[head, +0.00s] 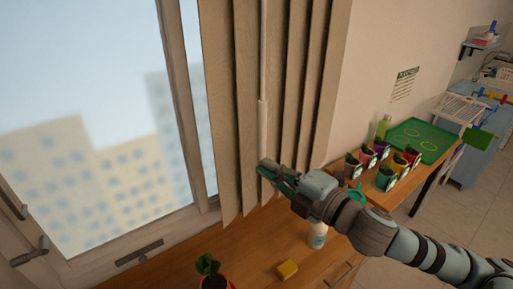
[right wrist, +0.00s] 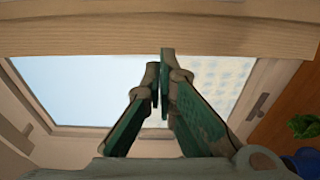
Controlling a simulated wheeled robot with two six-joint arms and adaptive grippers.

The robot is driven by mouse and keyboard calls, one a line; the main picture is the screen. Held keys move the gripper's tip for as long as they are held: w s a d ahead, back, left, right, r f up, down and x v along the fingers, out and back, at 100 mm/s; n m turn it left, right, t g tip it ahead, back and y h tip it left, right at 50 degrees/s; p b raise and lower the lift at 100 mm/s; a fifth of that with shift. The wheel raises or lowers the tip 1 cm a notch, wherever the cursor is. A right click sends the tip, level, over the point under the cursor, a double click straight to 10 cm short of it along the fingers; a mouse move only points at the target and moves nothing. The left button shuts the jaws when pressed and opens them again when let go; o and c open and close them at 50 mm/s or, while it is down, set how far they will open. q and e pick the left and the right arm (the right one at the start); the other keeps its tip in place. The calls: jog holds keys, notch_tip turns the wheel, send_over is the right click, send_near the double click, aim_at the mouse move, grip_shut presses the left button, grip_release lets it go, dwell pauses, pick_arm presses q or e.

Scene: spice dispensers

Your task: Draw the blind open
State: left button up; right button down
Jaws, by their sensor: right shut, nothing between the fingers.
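The blind (head: 225,100) is a set of beige vertical slats, gathered at the right part of the window, with the glass to its left uncovered. A pale wand (head: 262,125) hangs in front of the slats. My right gripper (head: 266,170) is at the wand's lower end, with its fingers shut and empty. I cannot tell whether they touch the wand. In the right wrist view the shut fingertips (right wrist: 158,82) point toward the window, and a slat (right wrist: 110,30) crosses the top. My left gripper is not in view.
Several small pots and a green tray (head: 421,143) stand farther right. Window handles (head: 140,252) stick out from the frame.

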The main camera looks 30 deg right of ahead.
jog(key=w+d+b, duration=0.1)
jog(key=w, duration=0.7)
jog(key=shift+w+f, duration=0.15)
jog(key=shift+w, duration=0.15)
jog(key=shift+w+a, duration=0.1)
jog(key=shift+w, duration=0.05)
jog(key=shift+b, duration=0.3)
